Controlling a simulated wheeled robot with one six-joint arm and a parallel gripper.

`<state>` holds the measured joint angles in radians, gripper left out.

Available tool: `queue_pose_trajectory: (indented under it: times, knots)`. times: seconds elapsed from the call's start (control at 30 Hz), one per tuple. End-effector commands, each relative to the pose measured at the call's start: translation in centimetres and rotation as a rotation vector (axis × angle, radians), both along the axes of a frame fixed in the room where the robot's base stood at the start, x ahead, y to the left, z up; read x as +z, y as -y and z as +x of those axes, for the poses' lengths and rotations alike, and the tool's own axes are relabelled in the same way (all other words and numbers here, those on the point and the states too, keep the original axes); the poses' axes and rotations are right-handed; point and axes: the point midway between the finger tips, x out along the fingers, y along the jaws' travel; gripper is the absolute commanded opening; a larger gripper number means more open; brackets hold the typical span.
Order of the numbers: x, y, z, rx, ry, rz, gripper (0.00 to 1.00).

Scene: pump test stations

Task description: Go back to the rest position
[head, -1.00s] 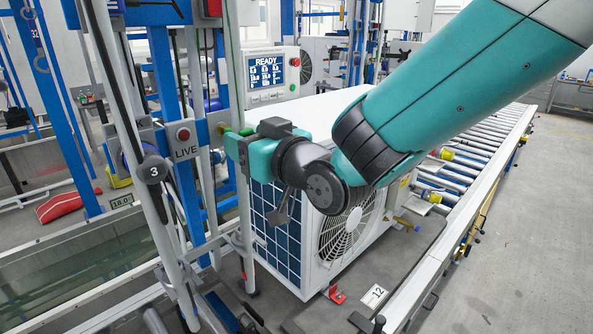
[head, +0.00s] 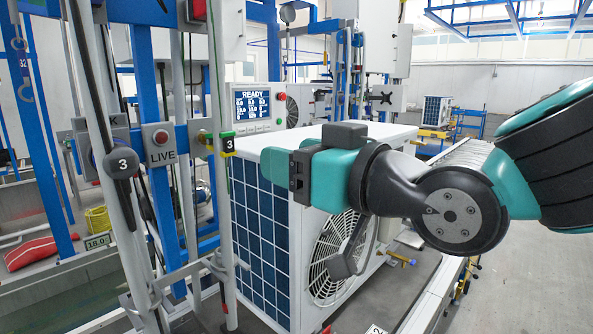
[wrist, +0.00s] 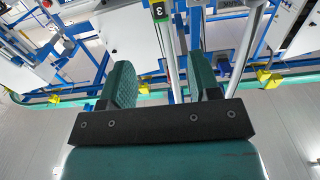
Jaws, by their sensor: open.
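My gripper (head: 284,166) is in the middle of the head view, level, with its teal fingers pointing left. It appears in front of the top corner of the white outdoor unit (head: 345,146). In the wrist view the two teal fingers of my gripper (wrist: 163,82) stand apart with nothing between them. A green-and-yellow tag marked 3 (head: 228,143) is on the upright post to the left of the fingers, with a visible gap. The tag also shows beyond the fingertips in the wrist view (wrist: 159,11).
A blue and grey frame carries a LIVE button box (head: 159,142) and a black knob marked 3 (head: 121,163). A READY screen (head: 253,104) stands behind the unit. A roller conveyor (head: 468,153) runs to the back right. Grey floor (head: 520,285) at the right is clear.

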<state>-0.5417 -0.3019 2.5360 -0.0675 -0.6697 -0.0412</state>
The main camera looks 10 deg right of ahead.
Motion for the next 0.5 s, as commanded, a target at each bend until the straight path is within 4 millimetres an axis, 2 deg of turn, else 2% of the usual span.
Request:
queue_pose_trajectory:
  times: [0.23, 0.33, 0.43, 0.5]
  knots:
    - [0.0, 0.0, 0.0, 0.000, -0.001, -0.001, 0.57]
    - [-0.8, 0.1, 0.0, 0.001, -0.039, -0.017, 0.57]
    - [-3.5, 0.3, -0.2, 0.011, -0.166, -0.068, 0.57]
    - [-6.3, 0.6, -0.9, 0.029, -0.309, -0.126, 0.57]
